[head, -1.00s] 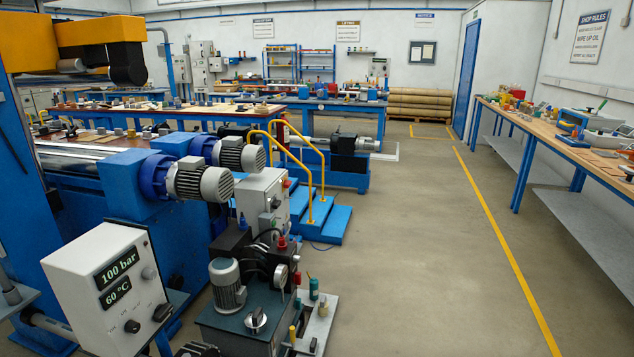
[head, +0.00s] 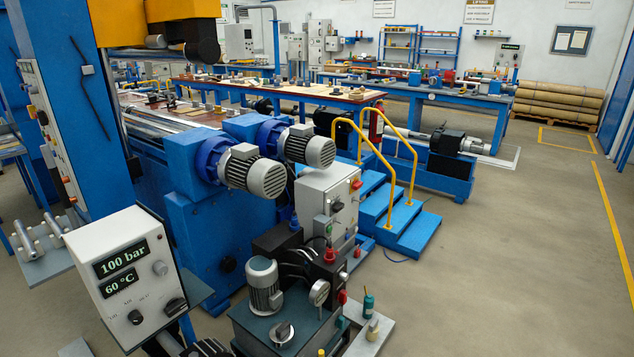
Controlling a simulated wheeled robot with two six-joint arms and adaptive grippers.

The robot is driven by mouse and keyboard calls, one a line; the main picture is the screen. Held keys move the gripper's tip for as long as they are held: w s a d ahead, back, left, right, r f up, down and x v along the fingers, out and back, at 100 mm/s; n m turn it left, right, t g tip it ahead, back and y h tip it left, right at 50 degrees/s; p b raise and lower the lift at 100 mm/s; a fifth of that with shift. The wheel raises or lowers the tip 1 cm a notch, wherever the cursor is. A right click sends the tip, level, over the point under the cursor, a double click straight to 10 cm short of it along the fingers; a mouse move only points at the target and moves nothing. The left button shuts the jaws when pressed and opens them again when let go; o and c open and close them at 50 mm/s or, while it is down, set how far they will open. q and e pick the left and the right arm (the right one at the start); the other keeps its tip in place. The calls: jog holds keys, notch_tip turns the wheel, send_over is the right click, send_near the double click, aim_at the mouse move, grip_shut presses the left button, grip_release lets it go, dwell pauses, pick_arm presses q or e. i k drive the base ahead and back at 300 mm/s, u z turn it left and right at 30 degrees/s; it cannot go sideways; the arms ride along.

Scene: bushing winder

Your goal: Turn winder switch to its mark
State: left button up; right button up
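Neither of my grippers is clearly in view. Several rotary switches show, and I cannot tell which is the winder switch. A black knob (head: 135,317) with small, unreadable labels around it is on the white display box (head: 105,257), which reads 100 bar and 60 °C. A larger black knob (head: 174,307) is at the box's lower right. Another dark switch (head: 337,206) is on the grey control cabinet (head: 324,190) beside the steps.
The blue winding machine (head: 205,195) with two grey motors stands behind the display box. Blue steps (head: 398,228) with yellow handrails are right of the cabinet. A tall panel (head: 50,140) with buttons is at left. Open floor (head: 500,270) lies to the right.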

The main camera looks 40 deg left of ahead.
aim_at(355, 185)
jog(key=u, duration=0.55)
jog(key=i, duration=0.65)
jog(key=u, duration=1.1)
jog(key=k, duration=0.2)
jog(key=z, duration=1.85)
jog(key=i, duration=1.55)
jog(key=z, duration=0.2)
jog(key=i, duration=1.2)
jog(key=u, duration=0.95)
jog(key=i, duration=0.95)
jog(key=u, duration=0.95)
